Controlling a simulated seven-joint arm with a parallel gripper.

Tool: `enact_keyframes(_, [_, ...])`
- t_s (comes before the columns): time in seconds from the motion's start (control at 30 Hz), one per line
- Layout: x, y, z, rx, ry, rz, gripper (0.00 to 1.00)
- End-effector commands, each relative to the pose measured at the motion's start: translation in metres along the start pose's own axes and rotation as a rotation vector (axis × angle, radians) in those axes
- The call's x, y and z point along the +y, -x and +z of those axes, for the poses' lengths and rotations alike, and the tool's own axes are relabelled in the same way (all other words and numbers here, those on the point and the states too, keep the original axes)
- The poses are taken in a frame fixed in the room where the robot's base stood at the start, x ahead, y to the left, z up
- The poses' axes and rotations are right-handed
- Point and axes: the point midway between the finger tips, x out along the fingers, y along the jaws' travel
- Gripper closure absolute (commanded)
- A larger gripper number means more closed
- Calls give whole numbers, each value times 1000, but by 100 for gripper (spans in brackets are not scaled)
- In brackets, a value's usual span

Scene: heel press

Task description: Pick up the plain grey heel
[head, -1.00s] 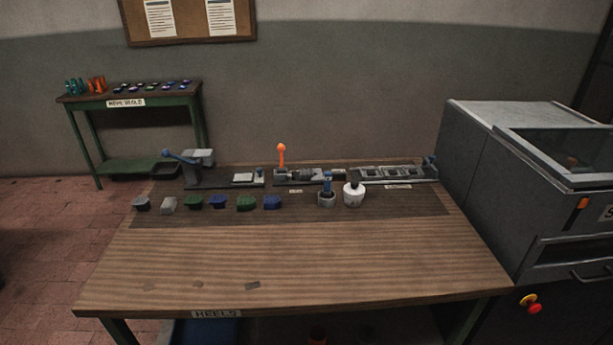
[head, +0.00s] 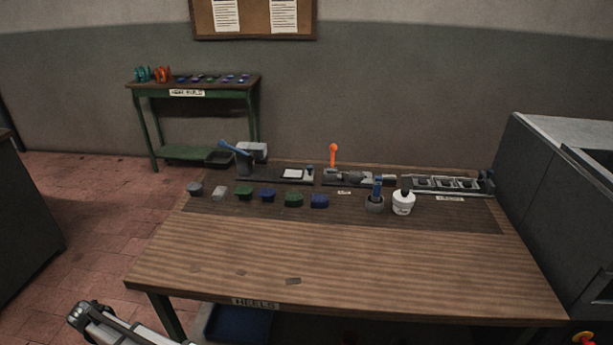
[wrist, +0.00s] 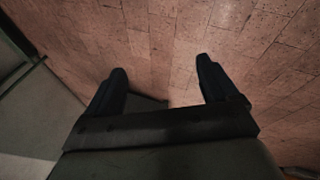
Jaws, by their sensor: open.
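Two grey heels stand at the left end of a row on the bench in the head view: a darker grey one (head: 195,189) and a lighter grey one (head: 219,195). They are too small to tell which is plain. To their right are a green heel (head: 243,194), a blue heel (head: 267,196), another green heel (head: 293,200) and another blue heel (head: 320,202). My gripper (wrist: 162,76) is open and empty in the wrist view, over the brick floor, with no heel in that view. Part of my arm shows at the bottom left of the head view.
Behind the heels stand a blue-handled press (head: 240,158), an orange-knobbed fixture (head: 340,175) and a slotted rack (head: 450,184).

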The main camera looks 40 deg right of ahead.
Motion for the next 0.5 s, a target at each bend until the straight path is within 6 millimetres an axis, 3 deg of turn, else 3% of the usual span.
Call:
enact_keyframes(0.03, [15, 10, -30, 29, 5, 21, 13])
enact_keyframes(0.1, [34, 27, -60, 61, 2, 48, 13])
enact_keyframes(0.3, [102, 78, -123, 127, -97, 103, 13])
enact_keyframes(0.4, [150, 102, -133, 139, -223, 117, 13])
enact_keyframes(0.5, [214, 123, -116, 127, -428, 117, 13])
